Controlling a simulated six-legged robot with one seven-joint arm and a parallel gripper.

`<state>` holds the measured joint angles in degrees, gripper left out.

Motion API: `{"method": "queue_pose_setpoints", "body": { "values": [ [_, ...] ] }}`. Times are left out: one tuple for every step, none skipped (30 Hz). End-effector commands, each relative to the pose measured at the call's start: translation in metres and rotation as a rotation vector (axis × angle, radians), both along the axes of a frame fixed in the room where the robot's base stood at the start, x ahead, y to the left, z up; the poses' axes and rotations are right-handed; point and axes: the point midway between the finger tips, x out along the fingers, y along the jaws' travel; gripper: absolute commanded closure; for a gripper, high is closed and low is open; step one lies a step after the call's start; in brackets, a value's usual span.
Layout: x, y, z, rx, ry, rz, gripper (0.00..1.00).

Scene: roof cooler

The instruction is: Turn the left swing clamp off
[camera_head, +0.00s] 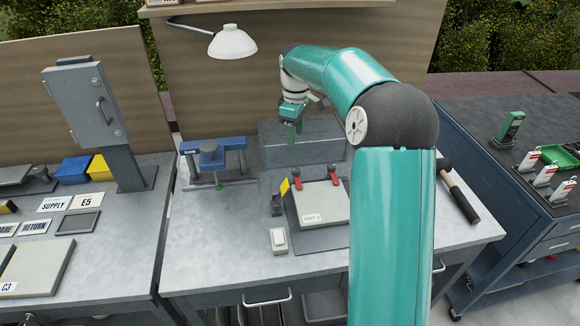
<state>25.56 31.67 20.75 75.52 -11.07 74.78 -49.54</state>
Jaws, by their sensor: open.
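My teal arm covers the unit's right side.
A grey block (300,152) stands behind the unit. A blue press-like fixture (213,157) is to the left, and a small white-topped box (278,238) is in front left. A white lamp (232,42) hangs above.

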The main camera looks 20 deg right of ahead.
Motion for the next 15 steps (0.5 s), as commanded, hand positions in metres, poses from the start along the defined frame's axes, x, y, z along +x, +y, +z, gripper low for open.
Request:
{"method": "queue_pose_setpoints", "body": {
  "values": [
    [-0.001,-0.002,-0.006,0.0,0.003,-0.002,0.53],
    [-0.001,-0.003,-0.011,0.0,0.003,-0.002,0.53],
    [-0.002,-0.003,-0.017,0.001,0.004,-0.002,0.53],
    [-0.002,-0.003,-0.023,0.001,0.005,-0.002,0.53],
    [-0.002,-0.003,-0.028,0.001,0.004,-0.002,0.53],
    [-0.002,-0.003,-0.036,0.001,0.005,-0.002,0.53],
    [-0.002,-0.003,-0.042,0.001,0.004,-0.001,0.53],
    [-0.002,-0.003,-0.048,0.001,0.004,-0.001,0.53],
    [-0.002,-0.003,-0.056,0.0,0.004,-0.001,0.53],
    [-0.002,-0.003,-0.062,0.0,0.004,-0.002,0.53],
    [-0.002,-0.003,-0.068,0.001,0.005,-0.002,0.53],
    [-0.002,-0.003,-0.076,0.001,0.004,-0.002,0.53],
    [-0.002,-0.002,-0.082,0.001,0.004,-0.002,0.53],
    [-0.002,-0.002,-0.088,0.001,0.004,-0.002,0.53],
    [-0.002,-0.002,-0.096,0.001,0.004,-0.001,0.53]
  ]
}}
